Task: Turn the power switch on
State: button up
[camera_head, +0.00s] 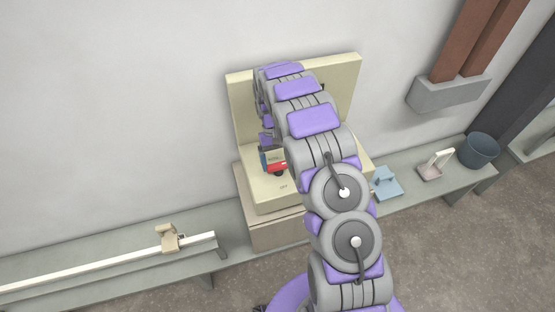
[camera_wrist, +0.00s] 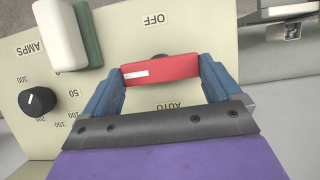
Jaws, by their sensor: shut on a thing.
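The power switch is a red bar-shaped knob (camera_wrist: 161,69) with a white mark on its left part in the wrist view. It lies nearly level across the cream panel (camera_wrist: 205,20), with an upside-down OFF label above it and an upside-down AUTO label below. My gripper (camera_wrist: 163,73) is shut on the red knob, one blue finger at each end. In the head view the red knob (camera_head: 278,168) shows on the cream control box (camera_head: 285,190), left of my arm. My arm hides much of the box and its upright back panel (camera_head: 345,75).
A black AMPS dial (camera_wrist: 37,101) and a white-and-green part (camera_wrist: 60,34) sit left of the knob. A grey bench (camera_head: 110,250) carries a white rail (camera_head: 110,263), a blue item (camera_head: 386,184), a white-handled item (camera_head: 432,167) and a dark bucket (camera_head: 480,150).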

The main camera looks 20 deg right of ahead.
jog(key=o, duration=0.7)
jog(key=shift+w, duration=0.1)
jog(key=shift+o, duration=0.2)
jog(key=shift+r, duration=0.1)
jog(key=p+v, duration=0.3)
jog(key=v, duration=1.4)
jog(key=shift+w+r, duration=0.1)
jog(key=shift+r, duration=0.05)
